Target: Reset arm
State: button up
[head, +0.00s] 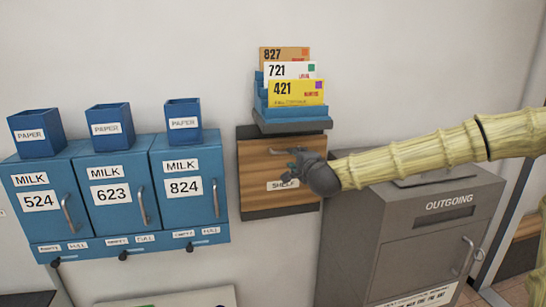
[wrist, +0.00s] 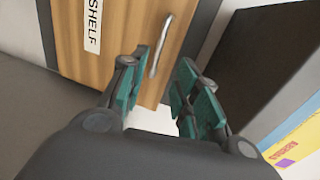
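My arm (head: 420,155) reaches in from the right in the head view. My gripper (head: 290,172) is in front of the wooden shelf door (head: 258,180). In the wrist view, my gripper (wrist: 160,90) has its two teal-padded fingers apart, with nothing between them. The door's metal handle (wrist: 161,45) shows just beyond the fingertips, and the handle also shows in the head view (head: 288,149). I cannot tell whether a finger touches it. The door looks closed.
A rack (head: 290,126) with envelopes numbered 827, 721 and 421 stands above the door. Blue milk boxes (head: 115,200) with paper bins hang at left. A grey outgoing box (head: 420,240) stands below my arm at right.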

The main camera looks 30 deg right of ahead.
jog(key=s+a+f+n+g+y, duration=0.15)
jog(key=s+a+f+n, duration=0.35)
jog(key=f, duration=0.7)
jog(key=s+a+f+n+g+y, duration=0.1)
jog(key=s+a+f+n+g, duration=0.35)
jog(key=f, duration=0.85)
jog(key=s+a+f+n+g+y, duration=0.15)
jog(key=s+a+f, duration=0.35)
jog(key=a+f, duration=0.5)
jog(key=s+a+f+n+g, duration=0.1)
jog(key=s+f+n+g, duration=0.1)
jog(key=s+f, duration=0.4)
jog(key=s+a+f+n+g, duration=0.1)
jog(key=s+f+n+g, duration=0.2)
jog(key=s+f, duration=0.4)
jog(key=s+a+f+n+g, duration=0.1)
jog(key=s+f+n+g, duration=0.2)
jog(key=s, duration=1.8)
notch_tip(320, 180, down, 4)
jog(key=shift+a+f+n, duration=0.2)
jog(key=shift+a+n, duration=0.05)
jog(key=shift+n, duration=0.35)
